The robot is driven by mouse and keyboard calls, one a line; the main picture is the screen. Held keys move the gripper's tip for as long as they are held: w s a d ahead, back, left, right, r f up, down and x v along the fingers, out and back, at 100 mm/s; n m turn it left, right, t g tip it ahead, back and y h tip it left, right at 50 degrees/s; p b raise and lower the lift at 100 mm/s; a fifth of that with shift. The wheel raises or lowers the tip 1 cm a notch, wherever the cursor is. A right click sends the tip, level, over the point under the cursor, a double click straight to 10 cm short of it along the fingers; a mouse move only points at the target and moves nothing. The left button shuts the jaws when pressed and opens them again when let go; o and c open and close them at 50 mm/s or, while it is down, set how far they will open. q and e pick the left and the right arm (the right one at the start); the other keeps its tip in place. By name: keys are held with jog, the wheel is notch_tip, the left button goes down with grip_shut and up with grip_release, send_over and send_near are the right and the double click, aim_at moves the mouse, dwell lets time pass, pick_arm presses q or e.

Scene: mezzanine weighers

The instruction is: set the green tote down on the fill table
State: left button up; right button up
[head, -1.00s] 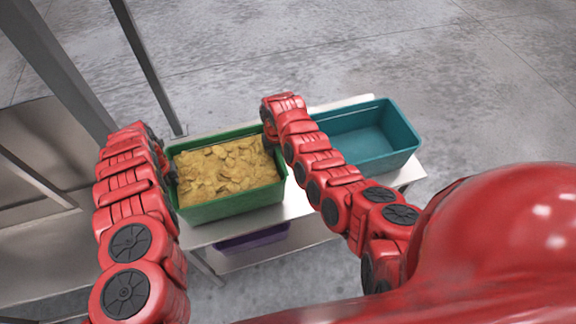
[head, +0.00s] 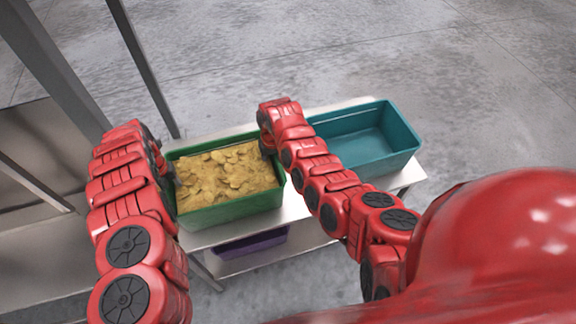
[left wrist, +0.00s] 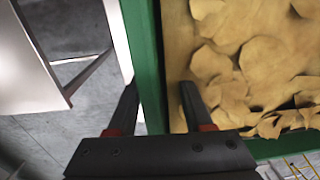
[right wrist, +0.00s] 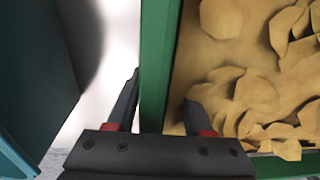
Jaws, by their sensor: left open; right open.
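The green tote (head: 232,210), filled with tan, chip-like pieces (head: 222,178), stands on the pale fill table (head: 300,212). My left gripper (head: 170,178) is at its left wall. In the left wrist view, my left gripper (left wrist: 160,100) has its fingers apart on either side of the green rim (left wrist: 146,60). My right gripper (head: 264,145) is at the right wall. In the right wrist view, my right gripper (right wrist: 160,102) is also open, one finger outside the green wall (right wrist: 157,60) and one inside. The fingertips are mostly hidden in the head view.
An empty teal tote (head: 365,140) stands on the same table just right of the green one, with a narrow gap between. A purple bin (head: 250,242) is on the shelf below. Grey metal posts (head: 145,70) and a metal bench (head: 40,240) are at the left.

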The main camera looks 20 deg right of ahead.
pick_arm(q)
notch_tip(320, 180, up, 9)
jog(key=shift+r, duration=0.1)
pick_arm(e)
jog(key=shift+d, duration=0.1)
pick_arm(q)
jog(key=shift+r, duration=0.4)
pick_arm(e)
jog(key=shift+r, duration=0.15)
pick_arm(q)
jog(key=shift+a, duration=0.1)
pick_arm(e)
jog(key=r, duration=1.1)
jog(key=shift+d+r, duration=0.2)
jog(key=shift+r, duration=0.2)
